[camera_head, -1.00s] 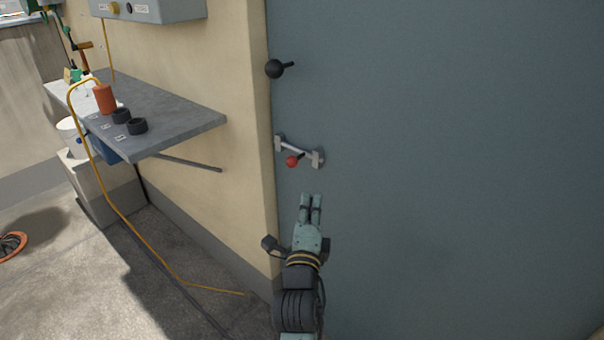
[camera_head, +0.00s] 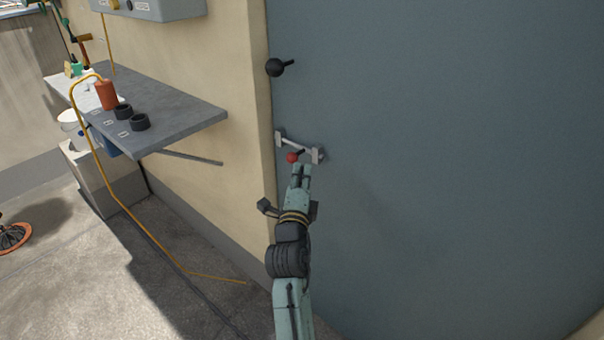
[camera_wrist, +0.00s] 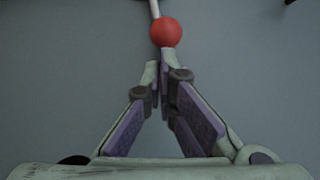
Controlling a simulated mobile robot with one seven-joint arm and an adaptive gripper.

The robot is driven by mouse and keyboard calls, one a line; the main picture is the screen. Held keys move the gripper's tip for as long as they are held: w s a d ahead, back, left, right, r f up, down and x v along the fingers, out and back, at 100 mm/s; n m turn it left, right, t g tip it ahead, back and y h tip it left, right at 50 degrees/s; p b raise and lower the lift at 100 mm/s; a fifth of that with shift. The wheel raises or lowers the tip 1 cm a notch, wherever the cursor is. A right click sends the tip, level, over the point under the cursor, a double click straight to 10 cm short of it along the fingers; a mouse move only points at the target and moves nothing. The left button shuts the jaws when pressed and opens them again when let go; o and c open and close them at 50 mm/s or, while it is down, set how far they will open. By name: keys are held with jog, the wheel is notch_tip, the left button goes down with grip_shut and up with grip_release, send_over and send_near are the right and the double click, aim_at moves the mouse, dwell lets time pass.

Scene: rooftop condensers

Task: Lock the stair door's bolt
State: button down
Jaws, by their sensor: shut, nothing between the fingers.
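The stair door (camera_head: 440,170) is a large grey-blue panel filling the right of the head view. Its bolt (camera_head: 301,147) is a pale bar between two brackets near the door's left edge, with a red ball knob (camera_head: 292,157) hanging from it.
A grey wall shelf (camera_head: 180,120) juts out to the left, holding an orange can (camera_head: 107,95) and black rings (camera_head: 139,122). A yellow hose (camera_head: 105,180) hangs from it to the floor. The door face right of my gripper is clear.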

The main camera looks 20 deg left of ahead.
jog(key=a+b, duration=0.1)
jog(key=w+a+b, duration=0.1)
jog(key=a+b, duration=0.1)
jog(key=a, duration=0.1)
jog(key=shift+w+a+b, duration=0.1)
jog(key=shift+w+b, duration=0.15)
jog(key=shift+b, duration=0.05)
